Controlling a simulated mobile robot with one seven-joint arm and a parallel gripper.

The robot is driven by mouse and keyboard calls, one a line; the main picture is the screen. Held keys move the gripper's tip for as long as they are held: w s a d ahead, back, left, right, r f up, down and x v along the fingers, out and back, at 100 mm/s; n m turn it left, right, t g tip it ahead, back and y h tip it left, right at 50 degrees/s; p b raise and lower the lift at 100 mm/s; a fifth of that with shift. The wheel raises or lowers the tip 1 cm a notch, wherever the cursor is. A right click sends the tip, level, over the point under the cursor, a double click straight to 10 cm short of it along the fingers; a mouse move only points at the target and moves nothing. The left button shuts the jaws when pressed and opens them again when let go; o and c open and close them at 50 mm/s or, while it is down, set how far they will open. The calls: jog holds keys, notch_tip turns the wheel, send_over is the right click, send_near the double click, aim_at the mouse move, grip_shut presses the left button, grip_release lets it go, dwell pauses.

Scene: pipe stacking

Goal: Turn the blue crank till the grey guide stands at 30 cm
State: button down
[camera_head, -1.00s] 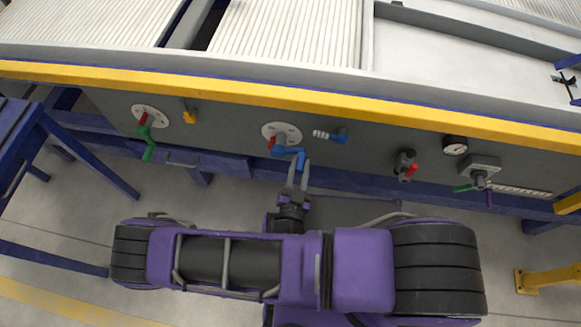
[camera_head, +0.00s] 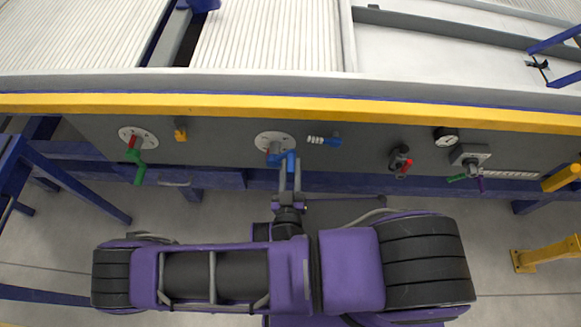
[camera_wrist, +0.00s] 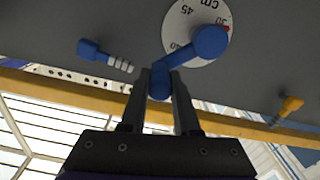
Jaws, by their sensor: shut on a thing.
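The blue crank (camera_head: 275,159) sits on a round white dial (camera_head: 262,138) on the dark front panel. In the wrist view the crank (camera_wrist: 208,43) covers part of the dial (camera_wrist: 185,18). The figures 45 and 30 and "cm" show upside down there, with a small red mark beside the 30. My gripper (camera_head: 290,166) is shut on the crank's handle; in the wrist view the fingers (camera_wrist: 160,88) stand on both sides of the handle's end. I cannot tell for certain which part above is the grey guide.
A blue handle with a ribbed pin (camera_head: 323,140) is just right of the dial. A green crank (camera_head: 138,172) and a yellow knob (camera_head: 181,132) are to the left. A red-handled valve (camera_head: 400,160) and a gauge (camera_head: 446,137) are to the right. A yellow rail (camera_head: 300,107) runs above.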

jog(key=c, duration=0.6)
grip_release()
jog(key=shift+c, duration=0.2)
jog(key=s+a, duration=0.1)
jog(key=s, duration=1.6)
jog(key=shift+s+a, duration=0.2)
